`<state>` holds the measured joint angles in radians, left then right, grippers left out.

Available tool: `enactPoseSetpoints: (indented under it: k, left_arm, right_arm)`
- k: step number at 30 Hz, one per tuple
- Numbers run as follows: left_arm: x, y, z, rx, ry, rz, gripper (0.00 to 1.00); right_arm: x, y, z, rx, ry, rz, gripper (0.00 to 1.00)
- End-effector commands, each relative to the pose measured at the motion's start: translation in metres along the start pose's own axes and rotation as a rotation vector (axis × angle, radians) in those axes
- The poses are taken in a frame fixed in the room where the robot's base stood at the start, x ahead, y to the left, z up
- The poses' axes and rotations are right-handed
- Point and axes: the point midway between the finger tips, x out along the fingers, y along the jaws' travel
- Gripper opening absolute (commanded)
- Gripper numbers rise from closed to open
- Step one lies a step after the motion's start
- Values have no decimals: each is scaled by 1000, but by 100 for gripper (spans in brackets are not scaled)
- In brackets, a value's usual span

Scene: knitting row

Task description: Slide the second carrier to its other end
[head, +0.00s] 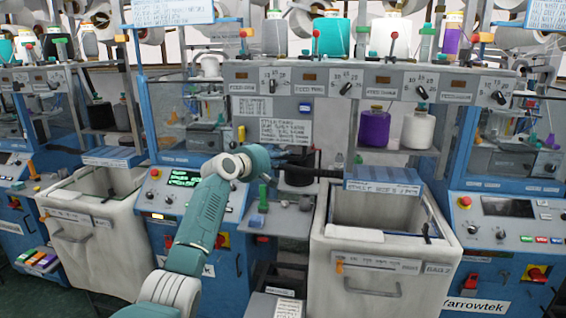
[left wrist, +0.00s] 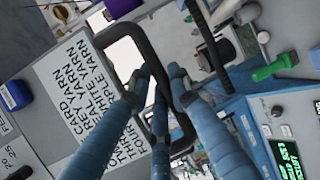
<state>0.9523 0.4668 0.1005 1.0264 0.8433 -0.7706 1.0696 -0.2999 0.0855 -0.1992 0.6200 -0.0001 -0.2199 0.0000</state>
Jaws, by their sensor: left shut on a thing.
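My left arm reaches in from the bottom of the head view, and its dark gripper (head: 296,157) is at the middle machine, below the printed sign. In the left wrist view the blue fingers of this gripper (left wrist: 160,78) are closed around a bent black handle (left wrist: 128,34), with the bar passing between them. I take the handle as part of a carrier; its body is not clear, and which carrier it is cannot be told. In the head view the gripped part is small and dark. My right gripper is not in view.
A printed sign (head: 285,131) hangs close to the gripper. Below are a green knob (head: 263,196) and a narrow shelf. White bins (head: 375,272) stand at front right and left. Purple yarn (head: 374,128) and white yarn (head: 418,130) cones stand on a shelf to the right.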

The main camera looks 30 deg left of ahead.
Motion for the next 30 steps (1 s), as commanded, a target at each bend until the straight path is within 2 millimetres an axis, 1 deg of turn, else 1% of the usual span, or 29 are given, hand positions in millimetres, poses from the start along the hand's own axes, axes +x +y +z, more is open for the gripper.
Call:
enactPoseSetpoints:
  k: [1,9,17,18,21,30]
  left_arm:
    - [-2,12,-1,2,3,14,0]
    - [-3,17,-1,1,3,14,0]
    - [-3,17,-1,1,2,15,0]
    - [-3,17,-1,1,2,15,21]
    - [-3,17,-1,1,3,14,39]
    - [-3,10,0,0,1,3,39]
  right_arm:
    - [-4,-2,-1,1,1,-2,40]
    - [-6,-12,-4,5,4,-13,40]
    - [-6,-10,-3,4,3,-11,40]
    - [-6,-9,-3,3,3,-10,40]
    - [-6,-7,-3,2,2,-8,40]
    - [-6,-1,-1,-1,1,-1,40]
